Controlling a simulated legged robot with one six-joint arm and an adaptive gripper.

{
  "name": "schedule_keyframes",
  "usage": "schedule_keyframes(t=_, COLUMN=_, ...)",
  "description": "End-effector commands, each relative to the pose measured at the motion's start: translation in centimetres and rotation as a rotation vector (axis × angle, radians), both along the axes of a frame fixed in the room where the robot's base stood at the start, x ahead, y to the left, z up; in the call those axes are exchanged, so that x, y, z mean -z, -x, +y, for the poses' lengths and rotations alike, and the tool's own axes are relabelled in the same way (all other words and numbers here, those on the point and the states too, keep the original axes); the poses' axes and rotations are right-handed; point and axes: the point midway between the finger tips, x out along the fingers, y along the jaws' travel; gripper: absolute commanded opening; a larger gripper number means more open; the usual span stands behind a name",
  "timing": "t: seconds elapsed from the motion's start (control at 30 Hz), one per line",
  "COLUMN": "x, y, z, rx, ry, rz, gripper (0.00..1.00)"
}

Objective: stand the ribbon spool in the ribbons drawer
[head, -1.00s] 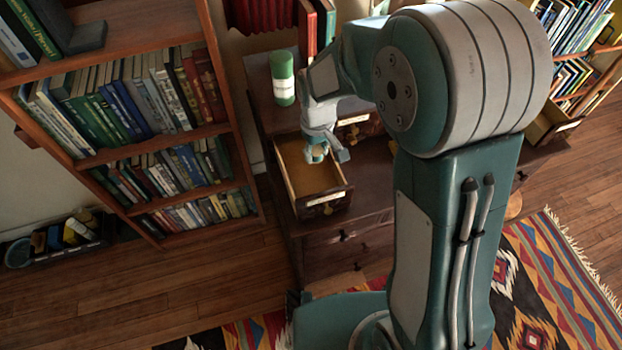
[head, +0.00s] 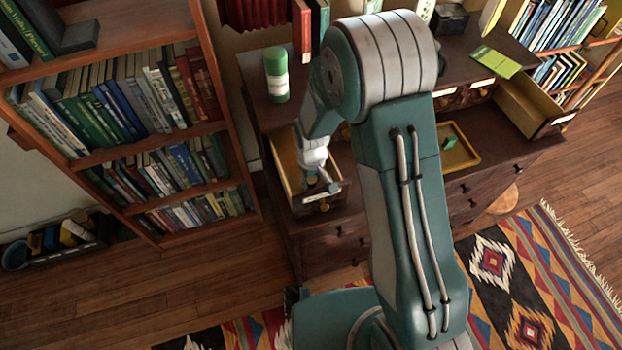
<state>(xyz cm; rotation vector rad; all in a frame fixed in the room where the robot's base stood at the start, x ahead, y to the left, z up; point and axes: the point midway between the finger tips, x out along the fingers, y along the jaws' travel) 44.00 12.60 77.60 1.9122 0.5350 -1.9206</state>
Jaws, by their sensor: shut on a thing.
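The open drawer (head: 283,168) at the left of the dark wooden cabinet has a pale label on its front, too small to read. My gripper (head: 319,187) points down inside this drawer, near its front right corner. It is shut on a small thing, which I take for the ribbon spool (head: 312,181). The spool is mostly hidden by the fingers and very small in view. I cannot tell whether it touches the drawer floor or stands upright.
A green and white canister (head: 277,76) stands on the cabinet top behind the drawer. Right of my arm are a yellow tray (head: 472,160) with a green block (head: 449,142), a green booklet (head: 496,62) and another open drawer (head: 528,105). A bookshelf (head: 222,110) stands close on the left.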

Motion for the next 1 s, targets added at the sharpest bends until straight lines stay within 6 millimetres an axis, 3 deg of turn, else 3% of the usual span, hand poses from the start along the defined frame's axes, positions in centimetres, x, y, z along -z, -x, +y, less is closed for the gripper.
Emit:
schedule_keyframes(t=0.33, x=0.7, y=0.0, z=0.0, rx=0.0, ry=-0.001, rz=-0.001, gripper=0.22)
schedule_keyframes(t=0.37, x=0.7, y=0.0, z=0.0, rx=0.0, ry=-0.001, rz=-0.002, gripper=0.48)
schedule_keyframes(t=0.43, x=0.7, y=0.0, z=0.0, rx=0.0, ry=-0.001, rz=-0.002, gripper=0.78)
schedule_keyframes(t=0.83, x=0.6, y=0.0, z=0.0, rx=0.0, ry=-0.001, rz=-0.002, gripper=0.78)
schedule_keyframes(t=1.0, x=-1.1, y=-0.1, z=0.0, rx=0.0, ry=-0.002, rz=-0.006, gripper=0.78)
